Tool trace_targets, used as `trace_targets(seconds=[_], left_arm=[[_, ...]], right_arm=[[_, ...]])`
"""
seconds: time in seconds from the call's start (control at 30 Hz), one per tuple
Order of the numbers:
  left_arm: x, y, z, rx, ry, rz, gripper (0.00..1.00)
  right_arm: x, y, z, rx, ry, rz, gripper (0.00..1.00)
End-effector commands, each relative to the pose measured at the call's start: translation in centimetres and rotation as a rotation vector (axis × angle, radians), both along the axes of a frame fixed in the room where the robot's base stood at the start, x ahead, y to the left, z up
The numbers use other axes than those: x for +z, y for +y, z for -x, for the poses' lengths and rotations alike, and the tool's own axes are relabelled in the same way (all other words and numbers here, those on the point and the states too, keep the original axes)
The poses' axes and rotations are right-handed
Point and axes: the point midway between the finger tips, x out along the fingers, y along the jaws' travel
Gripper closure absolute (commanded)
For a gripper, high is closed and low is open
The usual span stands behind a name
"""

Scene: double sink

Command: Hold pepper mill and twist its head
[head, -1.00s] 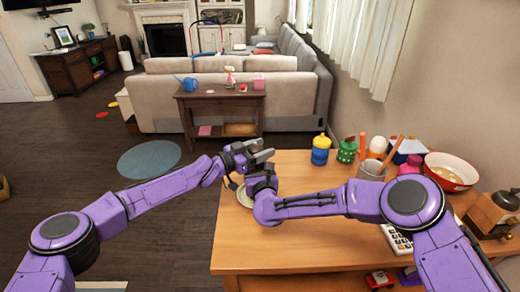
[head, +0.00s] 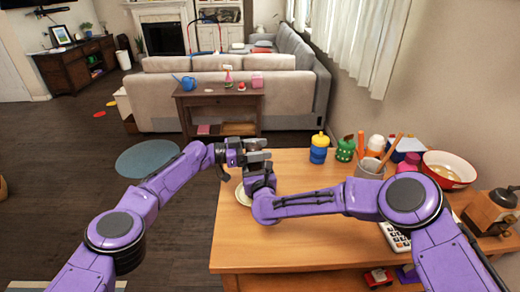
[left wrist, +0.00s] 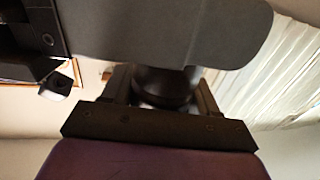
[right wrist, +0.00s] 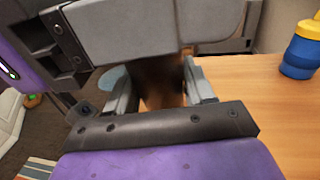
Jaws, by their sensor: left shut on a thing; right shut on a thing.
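The pepper mill is mostly hidden by my two grippers in the head view. My left gripper (head: 260,157) is shut on its dark brown upper part (left wrist: 163,82), which shows between the fingers in the left wrist view. My right gripper (head: 261,178) is just below the left one and is shut on its brown body (right wrist: 162,90), seen blurred and shaded between the fingers in the right wrist view. The two grippers are stacked close together at the table's left edge. I cannot tell whether the mill's base touches the table.
The wooden table (head: 320,235) is clear in its middle. A pale plate (head: 244,197) lies beside my right gripper. A blue and yellow cup (head: 319,150), a green container (head: 345,150), a utensil cup (head: 369,168) and a red-rimmed bowl (head: 450,170) stand along the back and right.

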Motion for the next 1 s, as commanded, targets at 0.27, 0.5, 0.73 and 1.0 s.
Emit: trace_targets(seconds=[0.27,0.5,0.73,1.0], left_arm=[[0.0,0.1,0.0,0.002,-0.002,0.000,0.38],[0.0,0.0,0.0,0.001,-0.002,0.000,0.20],[0.0,1.0,0.1,0.001,-0.002,-0.001,0.20],[0.0,7.4,1.1,0.004,-0.002,0.000,0.20]], right_arm=[[-0.1,0.1,0.0,0.002,0.000,0.003,0.81],[-0.1,0.0,0.0,0.000,0.001,0.001,0.81],[-0.1,-0.1,0.0,-0.001,0.001,0.001,0.81],[-0.1,-0.1,0.0,-0.002,0.001,0.001,0.81]])
